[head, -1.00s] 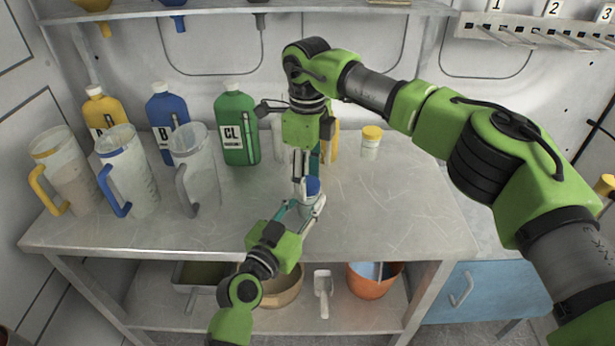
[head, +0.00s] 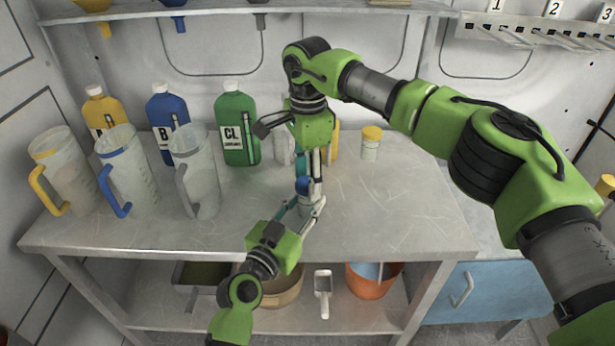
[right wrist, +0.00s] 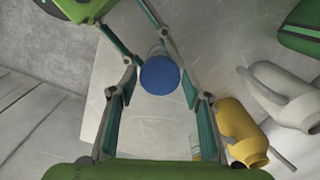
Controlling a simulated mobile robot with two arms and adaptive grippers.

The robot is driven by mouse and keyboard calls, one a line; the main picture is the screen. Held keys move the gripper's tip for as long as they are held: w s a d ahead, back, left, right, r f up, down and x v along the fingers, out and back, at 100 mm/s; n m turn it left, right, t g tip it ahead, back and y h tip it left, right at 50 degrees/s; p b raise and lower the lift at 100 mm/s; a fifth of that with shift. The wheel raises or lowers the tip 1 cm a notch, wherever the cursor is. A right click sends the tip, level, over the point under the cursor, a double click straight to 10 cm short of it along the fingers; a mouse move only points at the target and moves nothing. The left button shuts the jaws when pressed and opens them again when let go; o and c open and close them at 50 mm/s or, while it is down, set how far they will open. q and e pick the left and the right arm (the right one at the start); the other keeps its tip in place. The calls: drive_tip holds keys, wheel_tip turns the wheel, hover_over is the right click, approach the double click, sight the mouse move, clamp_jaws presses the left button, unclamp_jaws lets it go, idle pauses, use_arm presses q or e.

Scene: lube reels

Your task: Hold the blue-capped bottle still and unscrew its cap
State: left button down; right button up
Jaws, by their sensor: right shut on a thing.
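The blue-capped bottle (head: 313,207) is a small pale bottle standing upright on the bench. Its blue cap (head: 302,187) shows as a round blue disc in the right wrist view (right wrist: 159,76). My left gripper (head: 308,207) reaches in from the front, its fingers on both sides of the bottle body, and looks shut on it. My right gripper (head: 306,180) points straight down from above and is shut on the cap, with its fingers on either side of it. The fingers partly hide the cap and bottle in the head view.
Yellow, blue (head: 165,115) and green (head: 236,125) bottles and clear jugs (head: 127,175) stand on the left of the bench (head: 390,215). A yellow-lidded jar (head: 371,143) stands behind right. An orange bucket (head: 372,280) sits below.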

sight(307, 183)
drive_tip(key=shift+r, duration=0.15)
drive_tip(key=shift+r, duration=0.95)
drive_tip(key=shift+r, duration=2)
use_arm(q)
drive_tip(key=c, duration=1.4)
unclamp_jaws()
drive_tip(key=shift+c, duration=0.2)
